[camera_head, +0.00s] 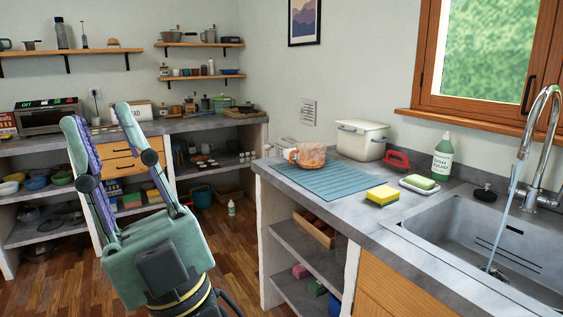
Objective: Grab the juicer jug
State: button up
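A squat, orange-pink jug (308,155) with an orange handle at its left stands on a blue ribbed mat (335,180) on the counter. It looks like the juicer jug, though its details are too small to be sure. My gripper (98,114) is at the left, its teal fingers spread apart and pointing up. It is open and nothing shows between its fingers. It is well to the left of the jug and apart from it.
A cream bin (362,140) stands behind the jug. A red-handled brush (397,159), yellow sponge (382,196), soap bottle (442,157) and sink (490,240) with running tap lie to the right. The counter's left edge (262,172) is near the mat.

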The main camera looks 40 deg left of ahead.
aim_at(310, 156)
jog(key=j+u, duration=0.1)
jog(key=u, duration=0.35)
jog(key=i+u, duration=0.1)
jog(key=u, duration=0.4)
jog(key=j+u, duration=0.1)
jog(key=u, duration=0.35)
jog(key=i+j, duration=0.15)
jog(key=i, duration=0.45)
jog(key=i+j, duration=0.15)
jog(key=i, duration=0.4)
jog(key=i+j+u, duration=0.1)
jog(key=i, duration=0.5)
jog(key=j, duration=0.05)
